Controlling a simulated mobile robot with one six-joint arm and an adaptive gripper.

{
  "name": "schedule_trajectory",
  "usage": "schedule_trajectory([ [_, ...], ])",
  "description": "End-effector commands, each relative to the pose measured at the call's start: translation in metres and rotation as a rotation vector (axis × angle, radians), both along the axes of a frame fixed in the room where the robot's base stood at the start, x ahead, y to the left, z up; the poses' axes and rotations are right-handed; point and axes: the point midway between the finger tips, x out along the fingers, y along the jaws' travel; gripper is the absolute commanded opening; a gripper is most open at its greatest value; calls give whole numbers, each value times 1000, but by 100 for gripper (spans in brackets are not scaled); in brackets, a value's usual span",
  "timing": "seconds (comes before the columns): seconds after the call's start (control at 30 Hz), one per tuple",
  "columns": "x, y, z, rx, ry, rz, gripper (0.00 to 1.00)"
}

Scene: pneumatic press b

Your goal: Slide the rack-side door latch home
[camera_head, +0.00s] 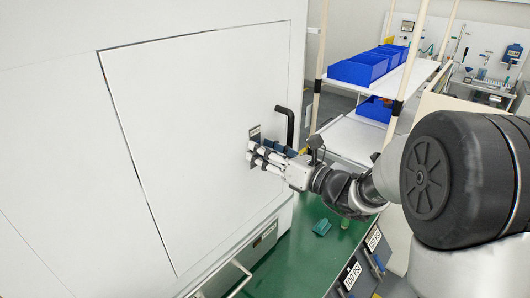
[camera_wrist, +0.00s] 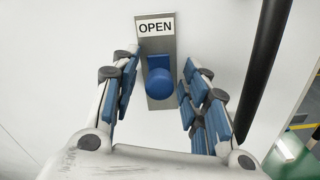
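The door latch shows in the wrist view as a blue knob (camera_wrist: 160,82) on a grey metal plate with an "OPEN" label (camera_wrist: 156,28) at its top. The plate is on the white door (camera_head: 200,120). My gripper (camera_wrist: 163,100) is open, with its blue-padded fingers on the left and right of the knob and a gap on each side. In the head view my gripper (camera_head: 256,155) is at the door's right part, and its fingers hide most of the latch plate (camera_head: 254,132). A black door handle (camera_head: 290,125) stands just right of the latch.
The black handle (camera_wrist: 268,60) runs close beside my right finger. A shelf rack (camera_head: 400,80) with blue bins (camera_head: 358,68) stands to the right of the machine.

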Motion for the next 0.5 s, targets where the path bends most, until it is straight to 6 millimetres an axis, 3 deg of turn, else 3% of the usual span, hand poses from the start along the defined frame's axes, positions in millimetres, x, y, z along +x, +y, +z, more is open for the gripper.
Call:
schedule_trajectory([
  [0.5, 0, 0, 0, 0, 0, 0, 6],
])
